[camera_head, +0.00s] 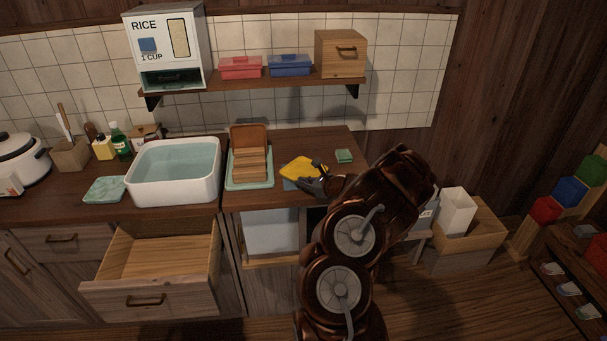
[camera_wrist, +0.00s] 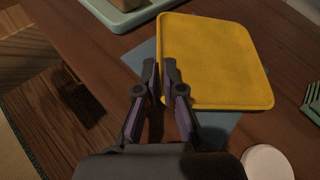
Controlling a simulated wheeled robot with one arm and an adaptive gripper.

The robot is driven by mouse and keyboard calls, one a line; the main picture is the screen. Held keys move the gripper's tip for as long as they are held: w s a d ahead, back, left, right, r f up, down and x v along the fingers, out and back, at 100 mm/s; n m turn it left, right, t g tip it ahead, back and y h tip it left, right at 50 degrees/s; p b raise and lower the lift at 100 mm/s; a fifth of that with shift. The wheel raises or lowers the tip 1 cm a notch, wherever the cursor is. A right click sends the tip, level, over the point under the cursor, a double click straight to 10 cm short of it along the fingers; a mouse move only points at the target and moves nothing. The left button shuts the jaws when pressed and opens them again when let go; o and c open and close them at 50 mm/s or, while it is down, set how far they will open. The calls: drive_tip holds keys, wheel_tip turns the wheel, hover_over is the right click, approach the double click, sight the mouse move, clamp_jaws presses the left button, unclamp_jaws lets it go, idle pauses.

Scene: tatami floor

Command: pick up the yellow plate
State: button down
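The yellow plate (camera_head: 303,167) is a flat square with rounded corners, at the right part of the wooden counter. In the wrist view the yellow plate (camera_wrist: 215,65) lies over a blue-grey mat (camera_wrist: 220,128), overlapping only part of it. My gripper (camera_head: 318,182) is at the plate's near edge. In the wrist view my gripper's fingers (camera_wrist: 161,72) are close together, one on each side of the plate's left edge, and look shut on it. I cannot tell whether the plate is clear of the mat.
A rack with wooden boards (camera_head: 250,184) stands left of the plate, beside a water-filled basin (camera_head: 174,190). A green sponge-like block (camera_head: 344,156) is at the right. A white round thing (camera_wrist: 267,162) is near my gripper. An open drawer (camera_head: 150,300) juts out below.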

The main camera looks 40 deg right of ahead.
drive_tip(key=shift+s+d, duration=0.15)
drive_tip(key=shift+d, duration=0.1)
idle(0.3)
drive_tip(key=shift+r+b, duration=0.35)
drive_tip(key=shift+r, duration=0.15)
drive_tip(key=shift+s+a+r+b, duration=0.1)
drive_tip(key=shift+s+r+b, duration=0.15)
drive_tip(key=shift+r, duration=0.35)
drive_tip(key=shift+s+a+r+b, duration=0.1)
drive_tip(key=shift+s+r+b, duration=0.15)
drive_tip(key=shift+r, duration=0.3)
drive_tip(key=s+a+b, duration=0.1)
drive_tip(key=s+a, duration=0.1)
drive_tip(key=s, duration=0.5)
drive_tip(key=s+a+r+b, duration=0.1)
drive_tip(key=s+a+b, duration=0.1)
drive_tip(key=s, duration=0.5)
drive_tip(key=shift+a+r, duration=0.3)
drive_tip(key=shift+a, duration=0.2)
